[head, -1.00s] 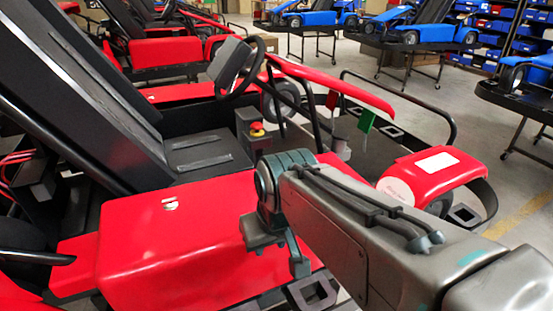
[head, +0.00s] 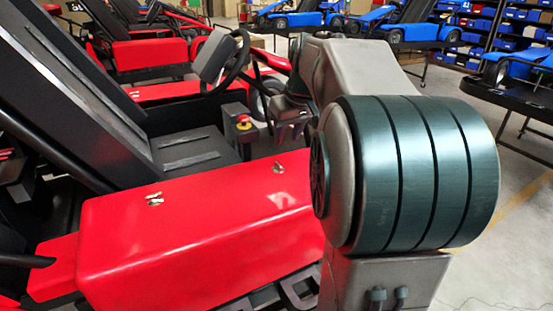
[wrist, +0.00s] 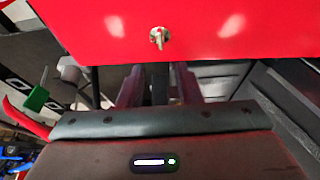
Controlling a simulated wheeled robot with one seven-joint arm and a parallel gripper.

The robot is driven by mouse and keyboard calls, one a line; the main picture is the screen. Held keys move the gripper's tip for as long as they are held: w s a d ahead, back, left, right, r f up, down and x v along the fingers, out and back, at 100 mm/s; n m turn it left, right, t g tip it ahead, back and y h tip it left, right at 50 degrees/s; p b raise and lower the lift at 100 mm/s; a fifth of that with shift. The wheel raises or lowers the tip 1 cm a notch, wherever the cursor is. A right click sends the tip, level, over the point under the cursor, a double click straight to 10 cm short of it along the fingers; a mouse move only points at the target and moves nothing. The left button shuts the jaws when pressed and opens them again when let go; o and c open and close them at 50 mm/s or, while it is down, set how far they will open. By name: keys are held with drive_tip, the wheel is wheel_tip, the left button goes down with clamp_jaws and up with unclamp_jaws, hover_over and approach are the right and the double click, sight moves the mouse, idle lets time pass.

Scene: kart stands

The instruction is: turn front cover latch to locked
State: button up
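The red cover (head: 200,235) carries two small metal latches: a left one (head: 155,199) and a right one (head: 278,167), which looks nearer the steering-wheel end and so seems to be the front latch. In the wrist view, one latch (wrist: 158,37) shows on the red panel (wrist: 260,30), in line with the gap between my fingers. Its exact locked or unlocked position is too small to tell. My gripper (wrist: 160,88) is open and empty, apart from the latch. In the head view, my gripper (head: 283,128) is partly hidden behind my arm, just beyond the right latch.
A red-and-yellow button (head: 244,122) on a dark box stands beside the seat, near my gripper. The steering wheel (head: 228,62) is behind it. A green tag (wrist: 37,97) hangs at the left in the wrist view. Blue karts on stands are farther back.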

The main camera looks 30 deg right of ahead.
sight(279, 164)
drive_tip(key=p+x, duration=0.1)
drive_tip(key=x, duration=1)
clamp_jaws()
